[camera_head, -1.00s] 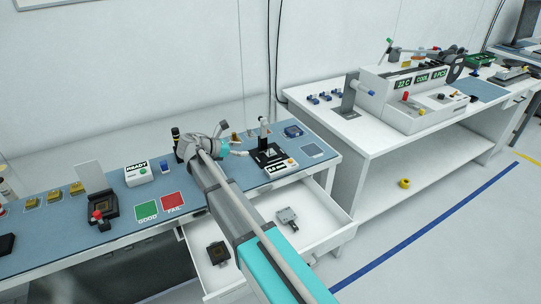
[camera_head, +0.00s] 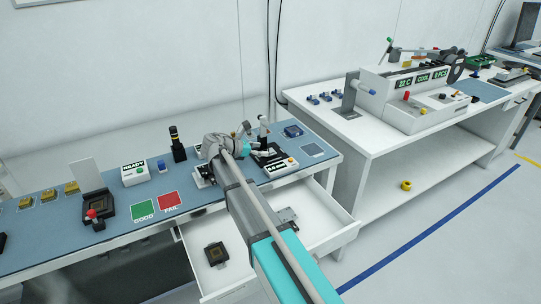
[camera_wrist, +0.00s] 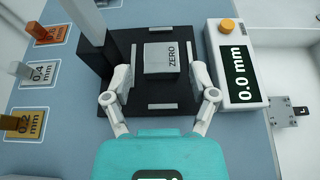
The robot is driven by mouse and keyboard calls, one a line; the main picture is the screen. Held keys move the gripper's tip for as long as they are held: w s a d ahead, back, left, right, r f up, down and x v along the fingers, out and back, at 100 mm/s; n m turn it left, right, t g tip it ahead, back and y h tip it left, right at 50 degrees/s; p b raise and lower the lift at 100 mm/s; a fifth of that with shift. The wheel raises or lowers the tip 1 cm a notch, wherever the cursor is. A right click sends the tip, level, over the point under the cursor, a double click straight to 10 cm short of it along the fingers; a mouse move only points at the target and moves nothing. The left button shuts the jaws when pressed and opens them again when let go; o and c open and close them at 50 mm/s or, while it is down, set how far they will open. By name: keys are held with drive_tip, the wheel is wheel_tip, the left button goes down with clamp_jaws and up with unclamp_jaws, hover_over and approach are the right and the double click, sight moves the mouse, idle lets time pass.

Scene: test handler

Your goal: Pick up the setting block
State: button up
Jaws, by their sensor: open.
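The setting block, a grey block marked ZERO (camera_wrist: 162,58), sits on the black base of a gauge stand (camera_wrist: 184,101) in the wrist view. My gripper (camera_wrist: 160,76) is open, with one finger on each side of the block and visible gaps between. I cannot tell how high the fingertips are above the base. In the head view the gauge stand (camera_head: 263,157) is at the right end of the blue-topped bench, and my wrist hides part of it. I cannot make out the block clearly there.
The gauge column (camera_wrist: 88,28) rises close to my left finger. A display reading 0.0 mm (camera_wrist: 239,72) stands right of the base. Labelled gauge pieces (camera_wrist: 20,124) line the left. Below the bench, an open drawer (camera_head: 240,262) holds a dark socket (camera_head: 216,254).

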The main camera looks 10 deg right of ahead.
sight(272, 151)
drive_tip(key=shift+f+b+x, duration=0.2)
drive_tip(key=shift+b+x, duration=0.35)
drive_tip(key=shift+x, duration=0.4)
drive_tip(key=shift+f+b+x, duration=0.15)
drive_tip(key=shift+b+x, duration=0.35)
drive_tip(key=shift+x, duration=0.45)
drive_tip(key=shift+w+d+f, duration=0.15)
drive_tip(key=shift+d, duration=0.35)
clamp_jaws()
